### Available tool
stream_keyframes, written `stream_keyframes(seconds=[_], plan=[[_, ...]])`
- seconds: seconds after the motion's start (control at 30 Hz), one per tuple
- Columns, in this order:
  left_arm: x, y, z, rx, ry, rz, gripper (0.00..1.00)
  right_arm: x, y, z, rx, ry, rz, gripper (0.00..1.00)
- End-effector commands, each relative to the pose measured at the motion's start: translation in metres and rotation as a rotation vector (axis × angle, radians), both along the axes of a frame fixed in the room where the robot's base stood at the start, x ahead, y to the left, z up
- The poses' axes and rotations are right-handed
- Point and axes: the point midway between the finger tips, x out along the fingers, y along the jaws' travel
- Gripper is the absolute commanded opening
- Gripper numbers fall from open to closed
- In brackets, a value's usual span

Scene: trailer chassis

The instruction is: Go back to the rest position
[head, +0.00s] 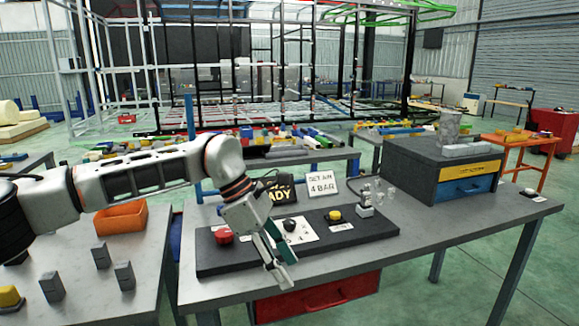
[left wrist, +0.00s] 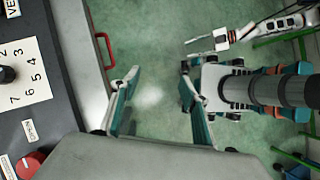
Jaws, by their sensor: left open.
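My left gripper (head: 284,268) is open and empty in the head view. It hangs tilted over the front edge of the dark control panel (head: 222,262) on the grey table. In the left wrist view its two fingers (left wrist: 158,80) are spread wide, with only green floor between them. What looks like my right gripper (left wrist: 200,45) shows small near the top of the left wrist view. Its jaws are too small to read. It is outside the head view.
The panel carries a red button (head: 223,236), a black knob (head: 290,224) and a yellow button (head: 334,215). A grey box with a blue drawer (head: 468,189) stands right. A red drawer (head: 315,298) hangs under the table. An orange bin (head: 122,218) sits left.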

Motion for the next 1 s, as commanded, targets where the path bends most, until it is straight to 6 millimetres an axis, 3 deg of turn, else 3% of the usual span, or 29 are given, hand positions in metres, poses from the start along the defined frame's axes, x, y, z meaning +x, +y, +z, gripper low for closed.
stream_keyframes(seconds=[0.1,0.3,0.5,0.6,0.8,1.0], plan=[[-0.022,-0.031,-0.019,-0.102,0.083,0.002,0.45,0.004,0.0,0.002,0.0,-0.006,0.0,0.37],[-0.068,-0.091,-0.035,-0.326,0.277,0.046,0.45,0.01,0.0,0.007,0.0,-0.019,-0.001,0.37],[-0.109,-0.144,-0.027,-0.61,0.559,0.17,0.45,0.004,-0.001,0.003,0.0,-0.01,0.0,0.37],[-0.118,-0.159,-0.018,-0.742,0.712,0.259,0.45,0.004,-0.001,0.002,-0.001,-0.008,-0.001,0.37],[-0.112,-0.164,-0.004,-0.983,1.035,0.481,0.45,0.003,0.0,0.001,-0.001,-0.005,0.0,0.37],[-0.084,-0.137,-0.014,-1.188,1.365,0.761,0.45,0.003,0.0,0.0,-0.001,-0.003,0.001,0.37]])
